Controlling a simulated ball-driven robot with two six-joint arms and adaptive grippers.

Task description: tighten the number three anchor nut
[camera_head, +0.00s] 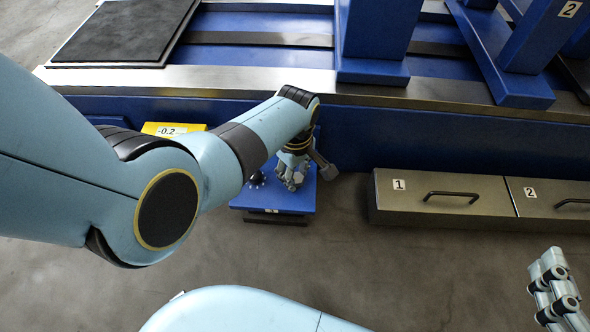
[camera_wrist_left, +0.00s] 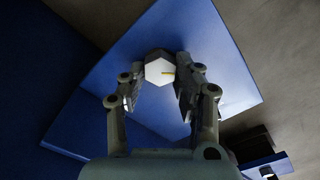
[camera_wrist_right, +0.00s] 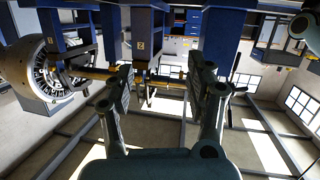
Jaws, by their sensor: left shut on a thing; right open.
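The anchor nut (camera_wrist_left: 156,66) is a pale hexagon with a short yellow mark, seen from above on a blue plate (camera_wrist_left: 215,50) in the left wrist view. No number three shows on it. My left gripper (camera_wrist_left: 163,82) is shut on the nut, one finger on each side. In the head view my left gripper (camera_head: 293,180) reaches down to the blue plate (camera_head: 275,200), and the nut is hidden under it. My right gripper (camera_wrist_right: 157,85) is open and empty; in the head view it is at the lower right (camera_head: 556,290), away from the plate.
A dark bolt (camera_head: 257,178) stands on the plate, left of my left gripper. A yellow display (camera_head: 172,129) reading -0.2 is behind my arm. Grey drawers (camera_head: 440,210) marked 1 and 2 lie to the right. A blue machine bed (camera_head: 430,142) blocks the back. The floor in front is clear.

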